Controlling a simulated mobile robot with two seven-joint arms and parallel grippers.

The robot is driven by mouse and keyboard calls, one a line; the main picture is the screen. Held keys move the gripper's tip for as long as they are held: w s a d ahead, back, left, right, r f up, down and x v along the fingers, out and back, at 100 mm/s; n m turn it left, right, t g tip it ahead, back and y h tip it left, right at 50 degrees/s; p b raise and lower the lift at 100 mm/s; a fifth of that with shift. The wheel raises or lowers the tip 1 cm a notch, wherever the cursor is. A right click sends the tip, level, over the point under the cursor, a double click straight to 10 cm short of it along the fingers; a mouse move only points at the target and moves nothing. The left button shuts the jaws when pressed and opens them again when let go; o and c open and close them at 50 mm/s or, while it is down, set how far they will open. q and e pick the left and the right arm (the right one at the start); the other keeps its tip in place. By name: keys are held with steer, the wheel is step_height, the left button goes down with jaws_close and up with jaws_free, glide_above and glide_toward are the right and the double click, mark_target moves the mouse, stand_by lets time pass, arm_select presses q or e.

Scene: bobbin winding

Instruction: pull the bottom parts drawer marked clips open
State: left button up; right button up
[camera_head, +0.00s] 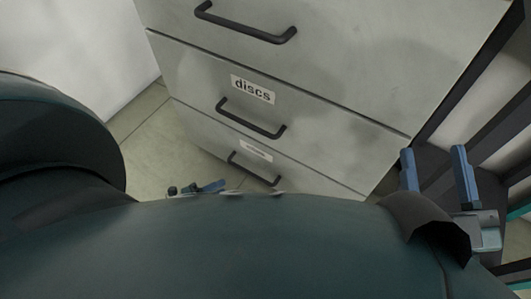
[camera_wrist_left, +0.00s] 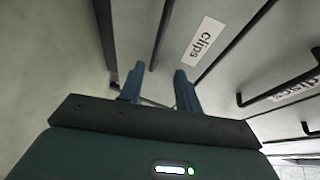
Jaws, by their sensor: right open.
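The bottom drawer's handle (camera_head: 254,170) is a dark bar under a small white label, too small to read in the head view. In the left wrist view that label reads "clips" (camera_wrist_left: 203,40), and the drawer's dark handle (camera_wrist_left: 161,35) runs beside it. The drawer front looks flush with the cabinet. My left gripper (camera_wrist_left: 159,72) is open, its blue fingers apart, with the handle's near end appearing between them; contact cannot be told. In the head view its blue finger shows left of the handle, the rest hidden by my arm. My right gripper (camera_head: 435,165) is open and empty, right of the cabinet.
Above is the drawer marked "discs" (camera_head: 253,90) with its own handle (camera_head: 250,119), and another drawer handle (camera_head: 245,25) is higher up. A dark frame (camera_head: 495,130) stands to the right of the cabinet. Tiled floor (camera_head: 150,135) is clear at the left.

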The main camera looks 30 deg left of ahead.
arm_select(q)
steer(key=shift+b+x, duration=1.8)
steer(key=shift+x, duration=4.6)
arm_select(e)
steer(key=shift+w+d+r+n+t+y, duration=0.15)
steer(key=shift+r+n+t+y, duration=0.15)
steer(key=shift+r+n+y, duration=0.8)
steer(key=shift+w+d+r+n+t+y, duration=0.15)
steer(key=shift+r+n+t+y, duration=0.15)
steer(key=shift+r+n+y, duration=0.75)
arm_select(q)
steer(key=shift+f, duration=0.2)
steer(key=shift+c, duration=0.3)
arm_select(e)
steer(key=shift+r, duration=0.1)
arm_select(q)
jaws_close()
steer(key=shift+s, duration=0.1)
